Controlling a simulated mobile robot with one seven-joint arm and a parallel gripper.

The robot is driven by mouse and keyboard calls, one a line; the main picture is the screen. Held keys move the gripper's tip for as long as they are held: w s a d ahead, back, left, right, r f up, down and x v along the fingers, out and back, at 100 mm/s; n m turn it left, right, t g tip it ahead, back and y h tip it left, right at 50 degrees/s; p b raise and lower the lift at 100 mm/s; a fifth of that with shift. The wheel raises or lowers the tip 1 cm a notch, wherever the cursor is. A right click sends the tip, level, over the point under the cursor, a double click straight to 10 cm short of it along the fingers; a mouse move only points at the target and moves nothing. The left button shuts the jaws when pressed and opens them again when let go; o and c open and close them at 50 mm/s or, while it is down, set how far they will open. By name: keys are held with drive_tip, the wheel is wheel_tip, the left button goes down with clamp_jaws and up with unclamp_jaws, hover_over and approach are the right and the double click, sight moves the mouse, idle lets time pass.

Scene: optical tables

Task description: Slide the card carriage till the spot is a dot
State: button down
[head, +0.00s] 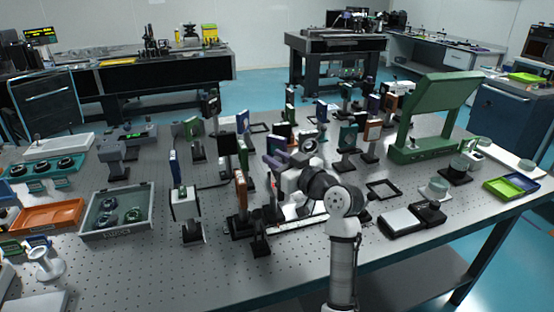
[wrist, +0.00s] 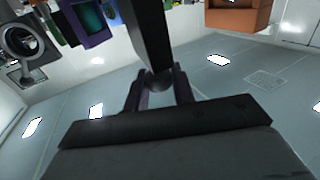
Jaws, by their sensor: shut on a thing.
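My gripper shows in the wrist view (wrist: 158,88), its two fingers shut on a dark upright bar (wrist: 148,35). The bar runs up out of the picture, so I cannot tell whether it is part of the card carriage. In the head view my arm reaches over the middle of the optical table, and its own links hide the jaws. A low rail with a pale strip (head: 300,224) lies along the table under the arm. The carriage on it is mostly hidden, and I cannot make out the light spot.
Mounted optics crowd the table around the arm, including an orange-brown plate (head: 241,190) and a white box on a post (head: 186,205). A grey tray (head: 120,232) stands left, a large green stand (head: 432,115) right. Bare perforated tabletop (head: 130,275) shows at front left.

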drive_tip(key=d+b, duration=0.1)
drive_tip(key=w+d+b, duration=0.1)
drive_tip(key=d, duration=0.1)
idle(0.4)
drive_tip(key=c, duration=1.2)
unclamp_jaws()
drive_tip(key=shift+c, duration=0.2)
drive_tip(key=b+v, duration=0.4)
drive_tip(key=v, duration=0.9)
drive_tip(key=shift+s+d, duration=0.25)
drive_tip(key=shift+s, duration=0.05)
